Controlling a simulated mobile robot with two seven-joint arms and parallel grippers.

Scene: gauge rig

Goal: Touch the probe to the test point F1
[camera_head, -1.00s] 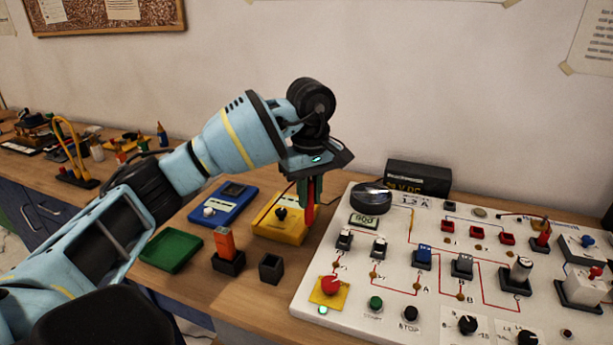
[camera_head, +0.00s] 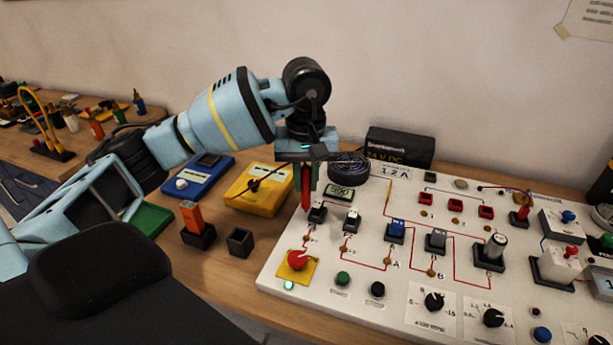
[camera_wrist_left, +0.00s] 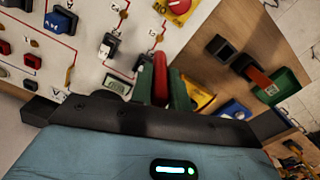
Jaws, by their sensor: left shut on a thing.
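My left gripper (camera_head: 306,192) is shut on the red probe (camera_head: 306,188), which points down between its green fingers. The probe is over the left edge of the white panel (camera_head: 330,277), close to the leftmost black-and-white block (camera_head: 317,214). In the left wrist view the red probe (camera_wrist_left: 160,78) shows between the fingers, near that block. Small brass test points (camera_head: 346,249) lie along red lines in front of the blocks. Their labels are too small to read surely, so I cannot tell which is F1. The probe tip looks apart from them. My right gripper is not in view.
A red knob on a yellow plate (camera_head: 297,261) stands at the panel's front left. A yellow meter (camera_head: 257,190), a blue meter (camera_head: 197,178), an orange piece in a black holder (camera_head: 192,217) and an empty black holder (camera_head: 239,242) are left of the panel.

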